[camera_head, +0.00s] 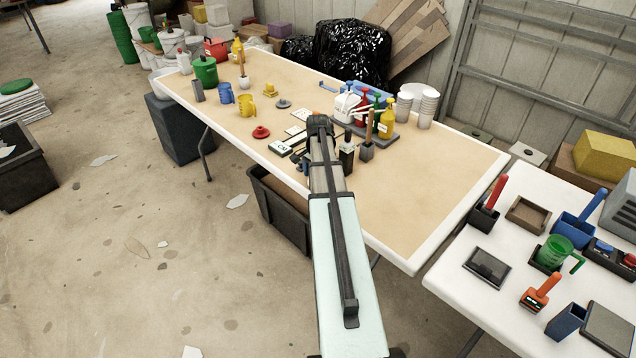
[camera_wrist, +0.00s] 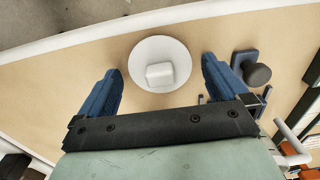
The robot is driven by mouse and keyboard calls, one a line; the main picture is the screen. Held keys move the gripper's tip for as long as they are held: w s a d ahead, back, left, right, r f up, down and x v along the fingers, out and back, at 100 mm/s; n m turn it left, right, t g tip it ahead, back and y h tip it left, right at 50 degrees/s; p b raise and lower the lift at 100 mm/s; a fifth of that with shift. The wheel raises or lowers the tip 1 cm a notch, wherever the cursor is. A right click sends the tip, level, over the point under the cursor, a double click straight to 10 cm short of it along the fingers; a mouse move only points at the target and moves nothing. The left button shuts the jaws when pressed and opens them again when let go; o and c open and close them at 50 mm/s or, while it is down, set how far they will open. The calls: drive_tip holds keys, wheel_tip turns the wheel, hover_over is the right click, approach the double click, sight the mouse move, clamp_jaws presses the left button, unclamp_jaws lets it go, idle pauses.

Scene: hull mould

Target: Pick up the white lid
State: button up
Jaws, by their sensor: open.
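The white lid (camera_wrist: 172,50) is a round disc with a squarish raised knob. In the wrist view it lies on the tan table top near the white table edge. My gripper (camera_wrist: 160,65) has its two blue fingers apart, one on each side of the lid, with nothing held. The knob shows between the fingers; I cannot tell the height gap. In the head view my arm reaches over the table, with the gripper end (camera_head: 319,122) near the middle. I cannot make out the white lid there; the arm may hide it.
A small dark block with a round knob (camera_wrist: 258,74) stands close to the right finger. On the table are a red lid (camera_head: 261,132), a grey lid (camera_head: 283,103), yellow mugs (camera_head: 246,105) and a caddy of bottles (camera_head: 387,120). The right front of the table is clear.

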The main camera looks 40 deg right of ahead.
drive_tip(key=shift+f, duration=0.25)
drive_tip(key=shift+c, duration=0.5)
drive_tip(key=c, duration=0.9)
drive_tip(key=shift+r, duration=0.1)
